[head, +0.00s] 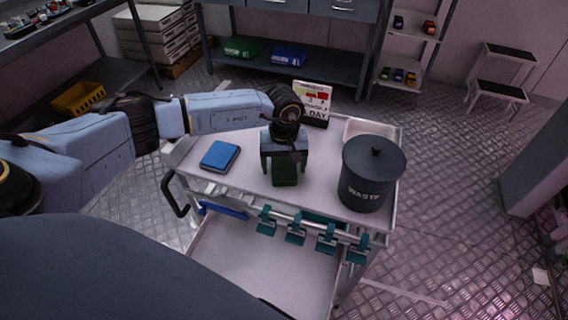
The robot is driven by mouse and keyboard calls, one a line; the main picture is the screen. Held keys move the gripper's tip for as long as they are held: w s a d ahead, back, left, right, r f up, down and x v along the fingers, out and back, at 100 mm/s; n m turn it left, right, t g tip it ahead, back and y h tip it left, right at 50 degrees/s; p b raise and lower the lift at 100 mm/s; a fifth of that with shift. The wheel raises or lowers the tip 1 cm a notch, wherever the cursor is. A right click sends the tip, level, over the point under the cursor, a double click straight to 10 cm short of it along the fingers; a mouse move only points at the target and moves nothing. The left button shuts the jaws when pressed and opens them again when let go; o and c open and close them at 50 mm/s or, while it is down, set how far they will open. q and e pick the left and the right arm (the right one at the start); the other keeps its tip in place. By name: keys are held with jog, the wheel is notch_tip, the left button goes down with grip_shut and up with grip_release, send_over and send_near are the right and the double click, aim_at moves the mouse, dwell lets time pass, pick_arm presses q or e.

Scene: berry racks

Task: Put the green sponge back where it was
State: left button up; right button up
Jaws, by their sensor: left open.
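A dark green block, which looks like the green sponge (285,177), is on the top of the grey cart (245,180) near its front edge. My left gripper (284,172) reaches over the cart from the left and points down. Its jaws are open, with one finger at each side of the green block. I cannot tell whether either finger touches it. The gripper hides the block's upper part. My right gripper is not in view.
A blue book-like block (220,155) lies left on the cart top. A dark waste bin (372,175) stands at the right, before a pale tray (370,128). A calendar (313,103) stands at the back. Teal clips (296,232) hang on the front rail.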

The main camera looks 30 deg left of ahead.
aim_at(284, 165)
pick_arm(q)
notch_tip(284, 165, up, 12)
jog(key=shift+r, duration=0.15)
dwell(0.4)
